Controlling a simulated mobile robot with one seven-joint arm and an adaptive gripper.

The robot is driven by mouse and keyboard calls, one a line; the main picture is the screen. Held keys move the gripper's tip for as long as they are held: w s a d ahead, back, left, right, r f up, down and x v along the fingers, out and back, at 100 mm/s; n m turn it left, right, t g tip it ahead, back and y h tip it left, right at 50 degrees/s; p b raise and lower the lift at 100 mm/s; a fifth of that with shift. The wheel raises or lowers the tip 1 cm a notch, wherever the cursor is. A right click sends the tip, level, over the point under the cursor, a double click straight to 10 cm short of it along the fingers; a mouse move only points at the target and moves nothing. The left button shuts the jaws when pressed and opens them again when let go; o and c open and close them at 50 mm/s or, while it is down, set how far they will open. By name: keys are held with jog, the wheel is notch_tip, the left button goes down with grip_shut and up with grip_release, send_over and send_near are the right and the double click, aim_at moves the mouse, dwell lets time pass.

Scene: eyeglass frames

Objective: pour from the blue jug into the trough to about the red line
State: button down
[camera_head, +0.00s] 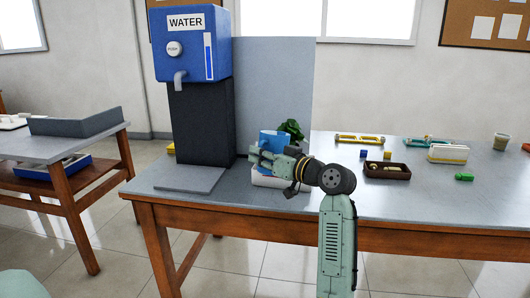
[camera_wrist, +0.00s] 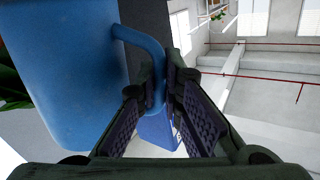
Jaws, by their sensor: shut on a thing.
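The blue jug (camera_head: 271,137) is held above a white trough (camera_head: 267,181) in the head view. It fills the left of the wrist view (camera_wrist: 65,70), with its curved handle running between my fingers. My gripper (camera_head: 256,156) is shut on the jug's handle; its dark ridged pads (camera_wrist: 160,110) close around it. The arm hides part of the jug and most of the trough. I cannot make out the red line, the water level or any pouring stream. The jug's exact tilt is unclear.
A blue water dispenser (camera_head: 192,45) on a dark column (camera_head: 201,120) stands left of the jug. A green plant (camera_head: 291,129) is close behind the jug. A brown tray (camera_head: 387,171), a green piece (camera_head: 464,177) and eyeglass fixtures (camera_head: 360,139) lie on the table's right.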

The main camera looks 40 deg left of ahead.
jog(key=shift+r, duration=0.25)
jog(key=shift+d+r+p, duration=0.1)
jog(key=shift+r+p, duration=0.1)
jog(key=shift+p, duration=0.45)
jog(key=shift+m, duration=0.3)
jog(key=shift+s+r+m+p, duration=0.15)
jog(key=shift+r+m+p, duration=0.6)
jog(key=shift+p, duration=1.15)
jog(key=shift+f, duration=0.25)
jog(key=shift+f+m, duration=0.35)
jog(key=shift+f+m+g+h+p, duration=0.35)
jog(key=shift+m+p, duration=0.25)
jog(key=shift+p, duration=0.35)
dwell(0.5)
jog(key=shift+w+m+p, duration=0.25)
jog(key=shift+m+p, duration=0.15)
jog(key=shift+p, duration=0.5)
jog(key=shift+f, duration=0.2)
dwell(0.4)
